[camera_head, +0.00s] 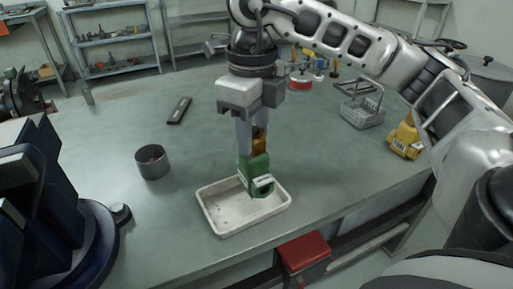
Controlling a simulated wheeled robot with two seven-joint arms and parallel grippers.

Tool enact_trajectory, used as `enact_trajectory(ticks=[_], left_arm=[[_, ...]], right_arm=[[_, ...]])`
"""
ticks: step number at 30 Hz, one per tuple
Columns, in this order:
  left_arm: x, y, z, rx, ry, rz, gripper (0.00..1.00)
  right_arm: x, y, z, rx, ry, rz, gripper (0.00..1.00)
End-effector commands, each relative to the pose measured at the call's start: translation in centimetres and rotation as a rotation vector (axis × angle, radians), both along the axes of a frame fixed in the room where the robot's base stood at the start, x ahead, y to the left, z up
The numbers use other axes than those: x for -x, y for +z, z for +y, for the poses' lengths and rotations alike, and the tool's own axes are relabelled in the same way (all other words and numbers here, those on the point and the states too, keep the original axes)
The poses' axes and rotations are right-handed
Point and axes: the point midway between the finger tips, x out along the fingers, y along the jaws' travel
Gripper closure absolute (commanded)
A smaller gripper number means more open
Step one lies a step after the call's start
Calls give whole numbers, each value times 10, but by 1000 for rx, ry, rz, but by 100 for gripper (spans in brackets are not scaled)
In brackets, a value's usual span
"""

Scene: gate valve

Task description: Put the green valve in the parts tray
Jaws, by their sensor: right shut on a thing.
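The green valve (256,177) has a green body with a pale label and an orange-brown part on top. My right gripper (252,140) points straight down and is shut on the valve's upper part. The valve hangs upright over the right half of the parts tray (212,209), a shallow off-white tray on the table. I cannot tell whether its lower end touches the tray floor. The rest of the tray looks empty. My left gripper is not in view.
A dark round cup (152,163) stands left of the tray, and a black flat object (179,110) lies behind it. A red box (303,253) is at the table's front edge.

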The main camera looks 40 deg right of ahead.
Motion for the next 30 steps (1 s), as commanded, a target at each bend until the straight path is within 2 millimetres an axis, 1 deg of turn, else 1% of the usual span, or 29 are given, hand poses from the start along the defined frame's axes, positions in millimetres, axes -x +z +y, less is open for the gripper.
enact_trajectory(ticks=[3,6,10,19,23,24,25,26,30], left_arm=[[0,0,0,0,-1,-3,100],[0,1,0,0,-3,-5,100],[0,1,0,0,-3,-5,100],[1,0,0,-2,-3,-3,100],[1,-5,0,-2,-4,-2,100],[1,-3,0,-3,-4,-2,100],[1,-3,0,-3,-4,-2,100],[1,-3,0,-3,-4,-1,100],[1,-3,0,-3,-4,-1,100]], right_arm=[[0,-11,-9,1,-5,1,92],[0,-24,-8,1,-1,2,92],[0,-36,-8,1,-1,1,92],[0,-38,-7,0,-1,-1,92],[0,-43,-7,0,-1,-1,92],[0,-42,-7,0,-1,1,56],[0,-42,-7,0,-1,1,48],[0,-42,-7,0,-1,1,43],[0,-42,-7,0,-1,1,43]])
